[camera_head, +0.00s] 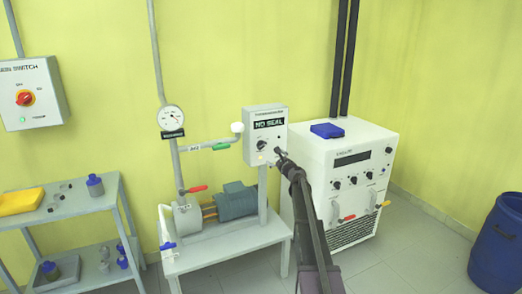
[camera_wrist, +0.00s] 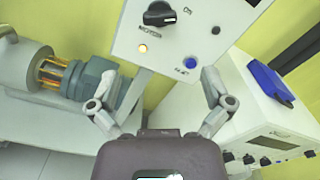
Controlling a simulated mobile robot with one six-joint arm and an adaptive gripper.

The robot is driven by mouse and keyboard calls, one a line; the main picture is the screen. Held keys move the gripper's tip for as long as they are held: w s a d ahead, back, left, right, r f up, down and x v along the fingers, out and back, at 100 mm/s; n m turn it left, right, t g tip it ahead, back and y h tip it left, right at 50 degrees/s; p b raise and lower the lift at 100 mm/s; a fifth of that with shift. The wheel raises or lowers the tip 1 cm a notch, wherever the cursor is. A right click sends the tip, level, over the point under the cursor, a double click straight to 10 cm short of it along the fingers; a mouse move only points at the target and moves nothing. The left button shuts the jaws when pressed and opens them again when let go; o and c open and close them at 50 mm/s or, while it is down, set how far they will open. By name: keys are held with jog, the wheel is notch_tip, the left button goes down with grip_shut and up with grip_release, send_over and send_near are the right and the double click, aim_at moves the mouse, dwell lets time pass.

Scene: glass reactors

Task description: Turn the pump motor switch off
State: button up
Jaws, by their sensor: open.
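The pump motor's control box (camera_head: 265,135) is a light grey box on a post, with a "NO SEAL" sign on it. In the wrist view its panel (camera_wrist: 170,40) fills the top. It carries a black rotary switch knob (camera_wrist: 158,14), a lit amber lamp (camera_wrist: 143,48), a blue button (camera_wrist: 190,63) and a small black button (camera_wrist: 215,30). The knob's pointer lies roughly sideways. The knob also shows in the head view (camera_head: 261,145). My gripper (camera_wrist: 158,78) is open and empty, its fingers spread below the panel, apart from the knob. In the head view my arm hides the box's lower right.
The blue-green pump motor (camera_head: 237,201) sits on a grey bench left of the post. A white cabinet (camera_head: 345,160) with a blue item (camera_head: 327,130) on top stands close on the right. A blue barrel (camera_head: 500,240) stands far right.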

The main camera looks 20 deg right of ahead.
aim_at(263, 146)
jog(key=shift+w, duration=0.1)
dwell(0.3)
jog(key=w, duration=1.3)
jog(key=shift+w+a, duration=0.25)
jog(key=shift+w, duration=0.05)
jog(key=shift+c, duration=0.2)
